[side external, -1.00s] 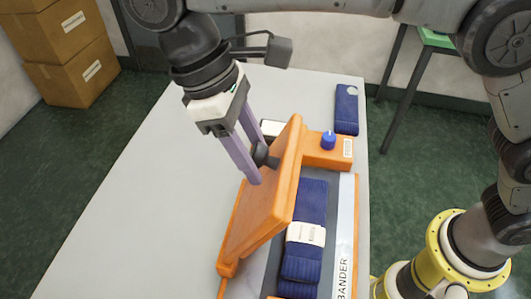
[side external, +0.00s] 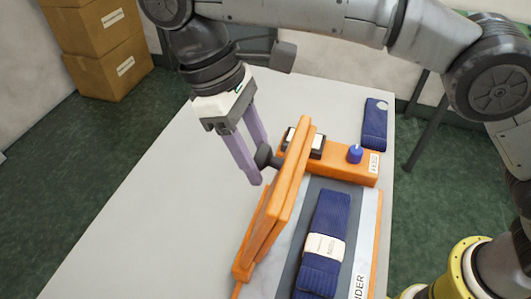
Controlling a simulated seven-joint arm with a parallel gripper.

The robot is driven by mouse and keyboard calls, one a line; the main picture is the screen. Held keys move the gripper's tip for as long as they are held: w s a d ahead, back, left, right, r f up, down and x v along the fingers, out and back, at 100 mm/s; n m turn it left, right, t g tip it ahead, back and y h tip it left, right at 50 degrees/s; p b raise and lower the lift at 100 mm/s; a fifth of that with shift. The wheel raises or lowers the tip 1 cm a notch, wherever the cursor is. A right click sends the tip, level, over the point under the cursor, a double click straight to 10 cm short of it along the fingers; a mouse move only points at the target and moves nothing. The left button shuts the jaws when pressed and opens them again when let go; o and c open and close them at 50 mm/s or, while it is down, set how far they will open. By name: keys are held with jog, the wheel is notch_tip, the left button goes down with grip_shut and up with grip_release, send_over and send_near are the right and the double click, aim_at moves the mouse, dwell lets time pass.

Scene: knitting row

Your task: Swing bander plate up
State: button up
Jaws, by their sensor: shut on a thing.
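The orange bander plate (side external: 272,208) stands steeply raised on the left side of the bander base (side external: 337,161), seen nearly edge-on. A dark knob (side external: 265,156) sticks out from its left face. My gripper (side external: 257,163) comes down from above left, with its two pale purple fingers shut on the knob. A navy knitted piece with a white paper band (side external: 325,247) lies on the bander bed, to the right of the plate. The plate's hinge is not clearly visible.
A blue dial (side external: 355,153) sits on top of the orange base. Another folded navy knit (side external: 375,125) lies behind it near the table's right edge. The grey table (side external: 150,215) is clear to the left. Cardboard boxes (side external: 105,60) stand on the floor at back left.

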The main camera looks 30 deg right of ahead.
jog(key=shift+a, duration=0.1)
jog(key=shift+w+a+f+t+y, duration=0.15)
jog(key=shift+w+a+t+y, duration=0.55)
jog(key=shift+w+a, duration=0.5)
jog(key=shift+c, duration=0.2)
jog(key=shift+w+a+f, duration=0.3)
jog(key=shift+w+a, duration=0.25)
jog(key=shift+w, duration=0.05)
jog(key=shift+w+a+f, duration=0.25)
jog(key=shift+w+a, duration=0.3)
jog(key=shift+w+a+f+t+y, duration=0.7)
jog(key=shift+w+a+f, duration=0.1)
jog(key=shift+w+a, duration=0.25)
grip_shut()
jog(key=o, duration=1.1)
grip_release()
